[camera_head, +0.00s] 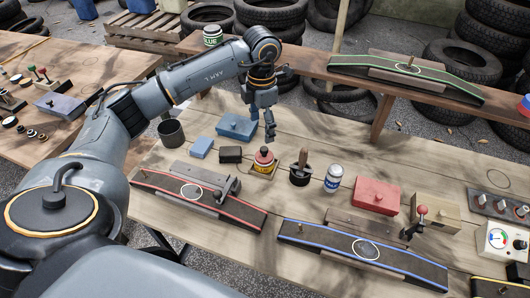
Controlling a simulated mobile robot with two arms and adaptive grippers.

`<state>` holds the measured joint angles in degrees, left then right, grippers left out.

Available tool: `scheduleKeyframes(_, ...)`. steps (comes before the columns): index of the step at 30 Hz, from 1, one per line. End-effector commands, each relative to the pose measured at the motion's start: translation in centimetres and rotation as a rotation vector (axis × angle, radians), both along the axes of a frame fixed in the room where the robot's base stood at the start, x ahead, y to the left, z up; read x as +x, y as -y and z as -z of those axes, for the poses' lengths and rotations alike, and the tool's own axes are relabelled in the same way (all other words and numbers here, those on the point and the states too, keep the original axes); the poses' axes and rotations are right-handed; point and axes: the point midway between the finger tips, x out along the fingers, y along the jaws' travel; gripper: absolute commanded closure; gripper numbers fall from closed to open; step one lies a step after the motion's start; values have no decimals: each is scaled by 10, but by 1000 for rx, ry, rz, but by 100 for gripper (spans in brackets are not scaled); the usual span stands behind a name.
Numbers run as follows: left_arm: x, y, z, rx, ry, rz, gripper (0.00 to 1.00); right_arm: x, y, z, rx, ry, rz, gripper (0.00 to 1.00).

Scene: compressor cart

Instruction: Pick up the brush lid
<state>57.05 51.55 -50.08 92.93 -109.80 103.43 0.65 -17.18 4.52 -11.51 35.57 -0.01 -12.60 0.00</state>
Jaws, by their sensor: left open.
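A red-topped jar with a yellow label (264,161) stands on a small marked square on the wooden table. Its top has a dark knob, which looks like the brush lid (264,151). A black pot with an upright brown handle (301,170) stands just to its right; I cannot tell whether that handle belongs to a brush. My left gripper (269,128) points down above and slightly behind the red jar. It is open and empty, apart from the jar. My right gripper is not in view.
A white-blue can (333,178), red box (376,196), black block (230,154) and blue boxes (237,126) stand near the jar. Red-edged (200,196) and blue-edged (362,251) curved strips lie in front. A raised shelf (320,72) runs behind.

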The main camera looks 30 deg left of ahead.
Motion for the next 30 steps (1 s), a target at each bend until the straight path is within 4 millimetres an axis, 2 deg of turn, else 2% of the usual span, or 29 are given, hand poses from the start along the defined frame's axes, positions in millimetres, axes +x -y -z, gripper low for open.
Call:
scheduleKeyframes(3, -1, 1, 23, -2, -3, 1, 23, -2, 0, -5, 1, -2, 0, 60)
scheduleKeyframes(6, 0, 1, 36, -3, -2, 2, 23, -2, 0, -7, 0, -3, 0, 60)
scheduleKeyframes(14, 0, 3, 56, -4, -3, 2, 23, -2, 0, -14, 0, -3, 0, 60)
scheduleKeyframes(21, 1, 6, 91, -5, -2, 2, 23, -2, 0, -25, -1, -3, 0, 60)
scheduleKeyframes(30, 2, 6, 98, -4, 2, 2, 23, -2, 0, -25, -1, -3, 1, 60)
